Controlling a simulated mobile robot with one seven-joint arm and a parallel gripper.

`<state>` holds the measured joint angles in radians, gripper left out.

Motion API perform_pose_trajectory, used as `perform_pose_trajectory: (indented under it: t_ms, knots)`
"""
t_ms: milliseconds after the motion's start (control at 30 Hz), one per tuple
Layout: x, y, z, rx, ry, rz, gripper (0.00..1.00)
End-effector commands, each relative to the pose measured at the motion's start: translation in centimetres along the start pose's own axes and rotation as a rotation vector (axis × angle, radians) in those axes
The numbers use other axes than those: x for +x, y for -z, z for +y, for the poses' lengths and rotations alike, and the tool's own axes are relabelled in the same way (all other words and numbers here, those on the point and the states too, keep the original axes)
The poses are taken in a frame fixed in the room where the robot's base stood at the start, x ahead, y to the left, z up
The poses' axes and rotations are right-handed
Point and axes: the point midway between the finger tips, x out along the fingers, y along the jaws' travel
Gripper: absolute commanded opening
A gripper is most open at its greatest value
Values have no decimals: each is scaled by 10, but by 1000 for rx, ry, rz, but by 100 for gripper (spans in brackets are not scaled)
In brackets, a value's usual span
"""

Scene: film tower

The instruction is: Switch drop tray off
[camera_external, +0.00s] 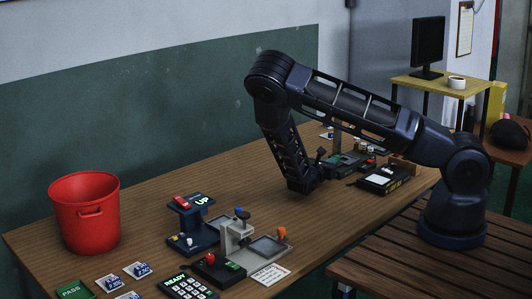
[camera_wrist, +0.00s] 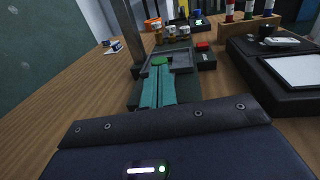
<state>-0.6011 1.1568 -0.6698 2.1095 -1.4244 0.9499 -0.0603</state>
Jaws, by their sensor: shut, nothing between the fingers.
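My gripper (camera_wrist: 160,70) shows in the wrist view as two teal fingers side by side, shut with nothing between them. They point toward a dark device with a grey tray (camera_wrist: 182,60) and an upright post; a small green part shows at the fingertips. I cannot tell whether they touch it. In the external view my arm's end is low over the table, left of that device (camera_external: 345,163); the fingers are hard to make out. A dark blue stand (camera_external: 196,226) with a red switch (camera_external: 188,202) and a lit "UP" display (camera_external: 202,199) stands front centre, away from my gripper. No drop tray label is readable.
A grey lever stand (camera_external: 236,238), a keypad reading "READY" (camera_external: 187,286) and small cards (camera_external: 136,270) lie near the front. A red bucket (camera_external: 85,212) stands at left. A black box (camera_external: 384,179) lies right of my gripper. The table's middle is clear.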

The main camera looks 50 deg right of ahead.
Motion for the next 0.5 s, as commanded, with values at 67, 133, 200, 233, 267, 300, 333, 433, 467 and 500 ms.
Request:
perform_pose_trajectory:
  t_ms: [67, 133, 200, 233, 267, 300, 333, 433, 467, 500]
  knots:
    - [16, 0, -3, -1, 3, 0, 0]
    - [26, 0, -5, 0, 2, 0, 0]
    - [32, 0, -6, 0, 1, 0, 0]
    - [33, 0, -6, 0, 1, 0, 0]
    - [34, -1, -6, 0, 1, 0, 0]
    - [35, -1, -6, 0, 1, 0, 0]
    - [35, -1, -6, 0, 1, 0, 0]
    - [36, -1, -6, 0, 2, 0, 0]
    - [36, -1, -6, 0, 3, 0, 0]
    - [36, -1, -6, 0, 3, 0, 0]
